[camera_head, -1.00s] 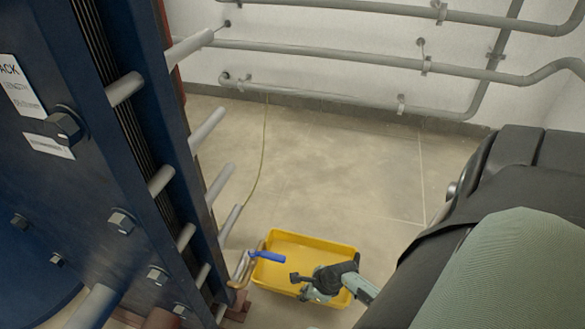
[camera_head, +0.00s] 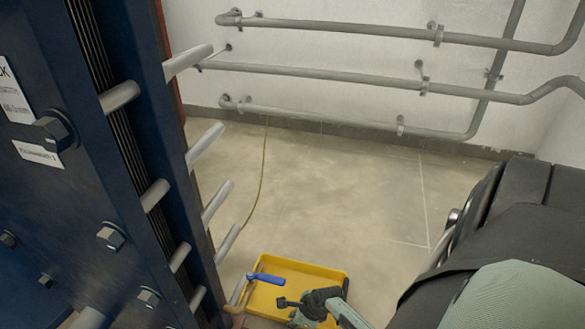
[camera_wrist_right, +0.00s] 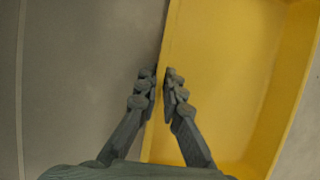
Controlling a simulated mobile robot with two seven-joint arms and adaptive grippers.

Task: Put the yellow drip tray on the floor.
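The yellow drip tray (camera_head: 322,271) is at the bottom of the head view, beside the foot of the plate exchanger. I cannot tell whether it touches the floor (camera_head: 330,190). My right gripper (camera_head: 290,303) is at the tray's near side. In the right wrist view, its fingers (camera_wrist_right: 160,78) lie on either side of the yellow tray's wall (camera_wrist_right: 168,35) and look closed on it. The tray's inside is to the right and grey floor to the left. The tray's near part is cut off in the head view. My left gripper is not in view.
The blue plate exchanger (camera_head: 75,200) with protruding rods fills the left. A valve with a blue handle (camera_head: 265,279) stands out in front of the tray's left side. Grey pipes (camera_head: 350,72) run along the back wall. Open floor lies behind the tray.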

